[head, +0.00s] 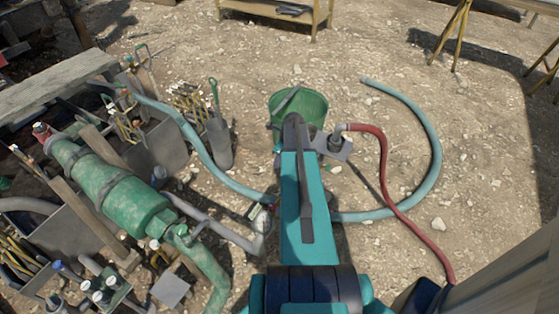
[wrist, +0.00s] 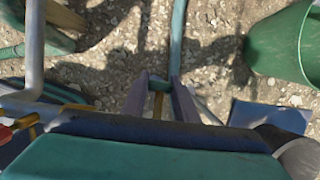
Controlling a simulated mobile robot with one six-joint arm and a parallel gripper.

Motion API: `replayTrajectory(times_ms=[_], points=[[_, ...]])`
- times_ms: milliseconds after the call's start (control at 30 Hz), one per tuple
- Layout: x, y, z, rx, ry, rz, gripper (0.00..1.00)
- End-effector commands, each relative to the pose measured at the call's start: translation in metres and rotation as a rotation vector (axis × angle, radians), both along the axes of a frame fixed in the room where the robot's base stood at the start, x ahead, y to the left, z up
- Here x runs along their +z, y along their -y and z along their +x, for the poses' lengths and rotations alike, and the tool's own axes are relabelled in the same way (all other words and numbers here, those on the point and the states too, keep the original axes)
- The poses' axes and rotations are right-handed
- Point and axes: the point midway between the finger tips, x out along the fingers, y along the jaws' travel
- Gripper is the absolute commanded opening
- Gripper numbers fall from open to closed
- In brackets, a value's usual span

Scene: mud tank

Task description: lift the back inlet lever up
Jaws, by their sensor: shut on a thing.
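In the wrist view the two dark purplish fingers of my gripper (wrist: 160,98) point away from the camera, one on each side of a slim lever. The back inlet lever, as far as I can tell, is this piece with a teal-green top (wrist: 160,85) and a yellow stem between the fingers. My gripper is shut on it. Its lower end is hidden by my own wrist, so its angle is hard to judge. In the head view my teal arm hides the gripper and the lever.
A green bucket (head: 313,107) stands beyond my arm and shows at right in the wrist view (wrist: 282,45). A blue hose (head: 437,150) and a red hose (head: 385,180) lie on the right. A green pump (head: 118,200) and bins of tools crowd the left. Stony ground farther right is open.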

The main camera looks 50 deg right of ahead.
Motion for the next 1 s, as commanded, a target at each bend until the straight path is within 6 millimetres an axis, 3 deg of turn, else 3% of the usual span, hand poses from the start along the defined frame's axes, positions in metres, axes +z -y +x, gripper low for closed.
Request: replayTrajectory(times_ms=[400,1000], points=[[0.012,-0.001,0.007,0.001,0.003,0.0,0.12],[0.015,-0.002,0.009,0.0,0.004,-0.001,0.12]])
